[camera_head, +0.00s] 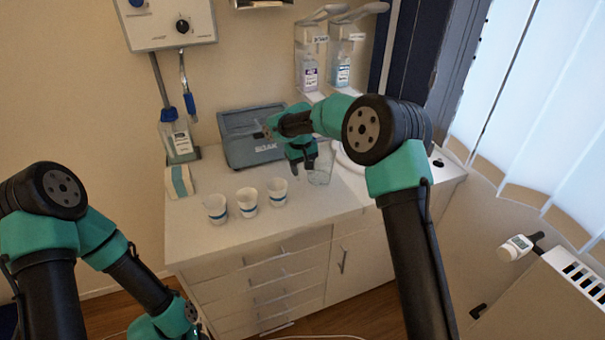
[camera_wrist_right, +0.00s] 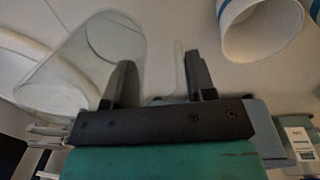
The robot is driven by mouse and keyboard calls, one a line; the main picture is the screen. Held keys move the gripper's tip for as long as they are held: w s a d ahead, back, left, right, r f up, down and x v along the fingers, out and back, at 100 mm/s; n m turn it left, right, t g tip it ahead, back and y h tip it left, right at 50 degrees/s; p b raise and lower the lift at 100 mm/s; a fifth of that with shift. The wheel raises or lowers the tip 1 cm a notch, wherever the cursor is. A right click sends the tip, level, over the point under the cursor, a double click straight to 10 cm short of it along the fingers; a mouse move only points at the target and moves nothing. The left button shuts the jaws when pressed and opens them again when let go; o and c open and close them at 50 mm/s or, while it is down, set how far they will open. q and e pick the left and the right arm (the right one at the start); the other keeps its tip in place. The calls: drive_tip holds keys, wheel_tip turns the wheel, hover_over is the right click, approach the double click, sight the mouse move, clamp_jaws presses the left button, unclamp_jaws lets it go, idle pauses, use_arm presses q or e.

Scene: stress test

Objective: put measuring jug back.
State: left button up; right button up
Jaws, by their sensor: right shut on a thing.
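The clear measuring jug (camera_head: 321,169) is at the right part of the white counter, just right of my right gripper (camera_head: 301,168). In the right wrist view the jug (camera_wrist_right: 75,68) lies to the left, seen through its transparent wall. A thin clear strip, apparently its handle, shows between the two dark fingers of my right gripper (camera_wrist_right: 158,85). The gripper is shut on it. I cannot tell whether the jug's base touches the counter. My left arm comes in at the lower left; its gripper fingers are outside the picture.
Three white cups with blue bands (camera_head: 248,202) stand in a row left of the jug. A grey box-shaped device (camera_head: 250,137) stands behind. Dispenser bottles (camera_head: 310,72) hang on the wall. A white round dish (camera_head: 347,158) is right of the jug. The counter's front left (camera_head: 205,245) is clear.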

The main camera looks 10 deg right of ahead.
drive_tip(key=shift+w, duration=0.3)
drive_tip(key=shift+w+d+f, duration=0.1)
drive_tip(key=shift+w+f, duration=0.05)
drive_tip(key=shift+f, duration=0.75)
drive_tip(key=shift+w+f, duration=0.15)
drive_tip(key=shift+f, duration=0.75)
drive_tip(key=shift+f, duration=0.1)
drive_tip(key=o, duration=1.2)
drive_tip(key=shift+o, duration=0.2)
